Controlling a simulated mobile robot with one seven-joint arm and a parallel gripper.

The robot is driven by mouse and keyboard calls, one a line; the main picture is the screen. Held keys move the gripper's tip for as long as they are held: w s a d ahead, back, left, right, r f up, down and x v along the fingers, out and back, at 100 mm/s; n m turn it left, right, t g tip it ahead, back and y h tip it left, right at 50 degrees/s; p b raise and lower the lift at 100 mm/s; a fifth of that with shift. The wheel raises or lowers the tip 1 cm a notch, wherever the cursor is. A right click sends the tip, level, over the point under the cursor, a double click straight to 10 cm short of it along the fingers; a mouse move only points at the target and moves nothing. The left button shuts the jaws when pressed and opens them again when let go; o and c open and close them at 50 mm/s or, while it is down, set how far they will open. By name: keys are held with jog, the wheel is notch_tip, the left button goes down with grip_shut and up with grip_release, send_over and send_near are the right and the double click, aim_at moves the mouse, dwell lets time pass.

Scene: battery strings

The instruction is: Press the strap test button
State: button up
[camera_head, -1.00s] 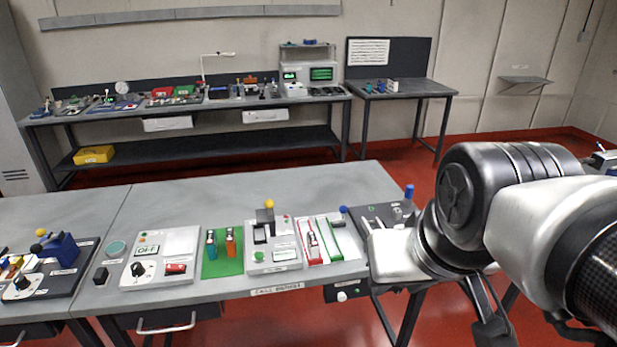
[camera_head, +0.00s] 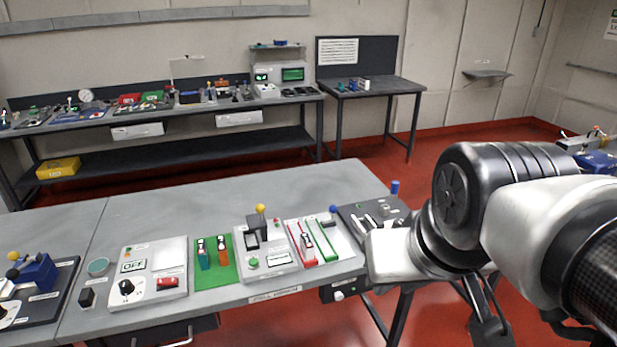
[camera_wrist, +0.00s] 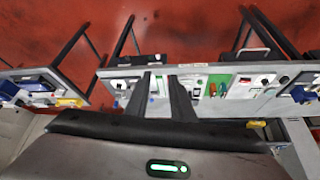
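Small label text is unreadable, so I cannot tell which control is the strap test button. A round green button (camera_head: 253,263) sits on a grey device (camera_head: 278,266) with a yellow-knobbed lever, on the near bench. A pale round button (camera_head: 339,296) shows on a dark box under the bench's front edge. A dark panel (camera_head: 350,213) with a blue-knobbed lever stands at the bench's right end, partly behind my arm. My gripper (camera_wrist: 160,76) shows in the wrist view with its two dark fingers apart and nothing between them; the bench lies beyond. My arm hides it in the head view.
The near bench (camera_head: 190,205) has a clear rear half. Left of the grey device are a green mat (camera_head: 214,281) and an OFF panel (camera_head: 170,258); right of it, a red-and-green slotted tray (camera_head: 328,252). Red floor separates it from the back bench (camera_head: 200,115).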

grip_shut()
dwell(1.4)
